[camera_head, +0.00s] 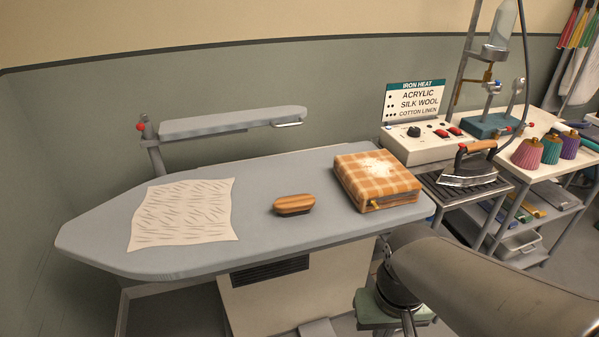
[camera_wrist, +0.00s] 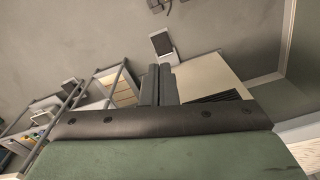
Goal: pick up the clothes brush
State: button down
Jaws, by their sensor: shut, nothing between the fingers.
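The clothes brush (camera_head: 294,204) has an orange-brown striped wooden back and a dark underside. It lies on the grey ironing board (camera_head: 270,232), between a wrinkled cloth and a checked block. My gripper (camera_wrist: 158,70) is shut and empty in the wrist view, pointing down at the floor. In the head view my arm reaches in at the lower right, in front of the board's right end. The fingertips are not clear there. The brush does not show in the wrist view.
The wrinkled cloth (camera_head: 183,214) lies left of the brush. The checked orange block (camera_head: 375,181) stands close on its right. A padded sleeve arm (camera_head: 232,122) rises behind the board. An iron (camera_head: 467,166) rests on a rack at right. The board around the brush is clear.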

dwell(0.4)
jog(key=c, duration=0.6)
grip_release()
jog(key=shift+c, duration=0.2)
